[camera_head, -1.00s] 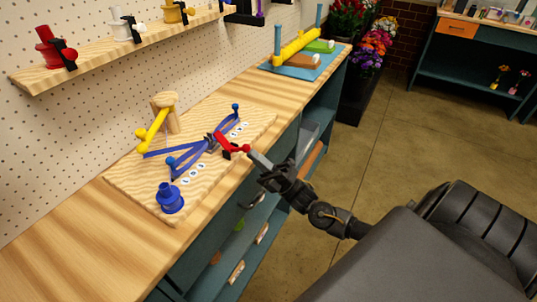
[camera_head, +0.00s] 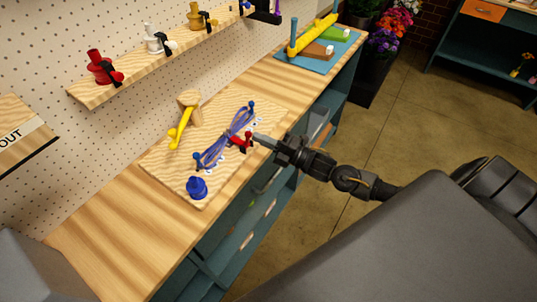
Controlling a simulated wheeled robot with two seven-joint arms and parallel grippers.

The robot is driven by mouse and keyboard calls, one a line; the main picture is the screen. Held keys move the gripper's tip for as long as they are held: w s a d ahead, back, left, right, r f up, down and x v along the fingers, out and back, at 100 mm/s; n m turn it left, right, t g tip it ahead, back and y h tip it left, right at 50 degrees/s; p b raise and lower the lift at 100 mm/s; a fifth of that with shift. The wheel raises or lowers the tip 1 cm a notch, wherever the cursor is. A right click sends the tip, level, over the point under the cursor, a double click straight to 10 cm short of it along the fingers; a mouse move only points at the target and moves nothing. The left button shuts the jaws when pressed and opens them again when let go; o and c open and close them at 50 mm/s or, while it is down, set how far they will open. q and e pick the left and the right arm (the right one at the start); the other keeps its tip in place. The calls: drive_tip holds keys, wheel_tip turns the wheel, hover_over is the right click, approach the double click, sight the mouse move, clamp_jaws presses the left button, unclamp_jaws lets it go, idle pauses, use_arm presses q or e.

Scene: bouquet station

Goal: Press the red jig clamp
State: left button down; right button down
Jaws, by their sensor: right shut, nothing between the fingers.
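The red jig clamp (camera_head: 239,143) sits at the right side of the wooden jig board (camera_head: 178,160), at the middle of the blue ribbon (camera_head: 212,153). The ribbon lies in loops between blue pegs. My right gripper (camera_head: 262,139) is shut and empty, its tip at the clamp's right end; I cannot tell whether it touches. The tip of the gripper and the clamp are small in view. My left gripper is not in view.
A yellow lever (camera_head: 181,128) and a blue spool (camera_head: 197,187) are on the board. A shelf (camera_head: 130,84) with red, white and gold spools hangs above. A blue tray (camera_head: 318,62) stands farther along the bench. The near bench top (camera_head: 110,235) is clear.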

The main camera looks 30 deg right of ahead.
drive_tip(key=shift+w+r, duration=0.15)
drive_tip(key=shift+r, duration=0.2)
idle(0.4)
drive_tip(key=r+b+v, duration=0.3)
drive_tip(key=v, duration=1)
drive_tip(key=shift+v, duration=0.8)
drive_tip(key=shift+a+f, duration=0.15)
